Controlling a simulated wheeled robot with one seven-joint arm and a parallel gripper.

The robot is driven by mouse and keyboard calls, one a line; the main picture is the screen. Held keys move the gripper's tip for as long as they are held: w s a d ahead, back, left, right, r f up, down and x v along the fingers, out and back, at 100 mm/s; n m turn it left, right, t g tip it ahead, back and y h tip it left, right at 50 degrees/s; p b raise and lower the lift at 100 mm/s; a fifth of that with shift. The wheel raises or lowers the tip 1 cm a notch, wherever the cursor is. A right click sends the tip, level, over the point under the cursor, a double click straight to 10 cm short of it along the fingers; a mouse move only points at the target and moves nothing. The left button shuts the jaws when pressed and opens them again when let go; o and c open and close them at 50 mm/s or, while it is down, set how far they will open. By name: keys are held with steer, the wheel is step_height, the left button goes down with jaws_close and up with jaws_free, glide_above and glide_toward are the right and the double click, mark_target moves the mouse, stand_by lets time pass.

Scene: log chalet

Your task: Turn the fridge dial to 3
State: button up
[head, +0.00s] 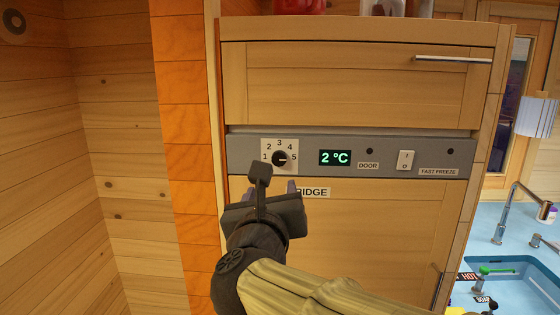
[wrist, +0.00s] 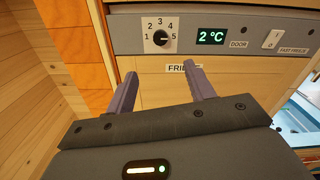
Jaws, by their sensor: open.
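The fridge dial (head: 279,158) is a round black knob on a white plate numbered 1 to 5, at the left of the grey control strip. It also shows in the wrist view (wrist: 160,38). Its white pointer mark points right, at 5. The 3 is at the top of the plate. My gripper (head: 272,187) is just below the dial in the head view. In the wrist view its two purple fingers (wrist: 163,76) are spread apart with nothing between them, below the dial and apart from it.
The strip also has a green display (head: 335,157) reading 2 °C, a DOOR label (head: 368,166) and a white fast-freeze switch (head: 405,160). A drawer (head: 350,90) is above, the fridge door (head: 370,230) below. An orange brick column (head: 184,130) stands at the left, a blue sink counter (head: 500,225) at the right.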

mark_target(278, 159)
steer(key=w+p, duration=0.2)
steer(key=w, duration=0.3)
steer(key=w+p, duration=0.2)
steer(key=w, duration=0.4)
steer(key=w+p, duration=0.2)
steer(key=w, duration=0.4)
steer(key=shift+w+d, duration=0.2)
steer(key=shift+d, duration=0.1)
steer(key=shift+c, duration=0.2)
steer(key=c, duration=0.9)
